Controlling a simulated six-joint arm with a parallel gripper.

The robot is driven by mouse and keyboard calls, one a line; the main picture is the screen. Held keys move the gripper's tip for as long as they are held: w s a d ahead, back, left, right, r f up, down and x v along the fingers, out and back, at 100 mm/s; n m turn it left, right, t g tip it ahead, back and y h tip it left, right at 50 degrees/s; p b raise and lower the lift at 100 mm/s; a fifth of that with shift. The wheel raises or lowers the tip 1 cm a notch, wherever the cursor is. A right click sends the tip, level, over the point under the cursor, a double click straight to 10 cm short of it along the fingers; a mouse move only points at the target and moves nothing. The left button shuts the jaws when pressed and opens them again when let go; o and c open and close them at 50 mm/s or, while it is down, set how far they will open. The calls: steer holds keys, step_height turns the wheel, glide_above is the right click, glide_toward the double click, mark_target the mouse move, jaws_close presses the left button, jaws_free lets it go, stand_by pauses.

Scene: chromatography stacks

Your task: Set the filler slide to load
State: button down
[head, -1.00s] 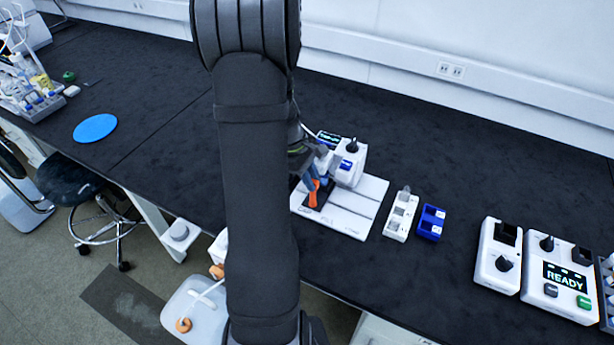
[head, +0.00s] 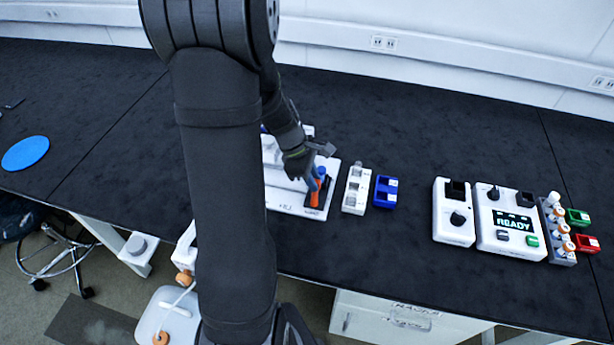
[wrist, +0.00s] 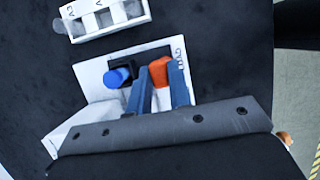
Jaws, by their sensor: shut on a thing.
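The filler's white base (head: 284,200) lies on the dark bench, mostly right of my arm in the head view. Its black slide (head: 325,187) is at the base's right end, with an orange handle (head: 315,196) and a blue cylinder (head: 321,171). In the wrist view, the orange handle (wrist: 160,72) is beside printed letters that look like "LOAD" (wrist: 179,51). The blue cylinder (wrist: 118,77) sits in a black square part beside it. My gripper (wrist: 161,82) is shut on the orange handle, one finger on each side. My arm hides part of the filler in the head view.
A white rack (head: 356,188) and a blue block (head: 385,191) stand just right of the base. Farther right are a white box with a knob (head: 454,212) and a unit reading "READY" (head: 511,221). A blue disc (head: 25,153) lies far left.

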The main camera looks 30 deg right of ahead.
steer(key=shift+s+d, duration=0.15)
steer(key=c, duration=1.3)
jaws_free()
steer(key=v, duration=1.7)
steer(key=shift+r, duration=0.25)
steer(key=shift+f, duration=0.1)
steer(key=x, duration=1.7)
steer(key=shift+f, duration=0.2)
steer(key=shift+r, duration=0.15)
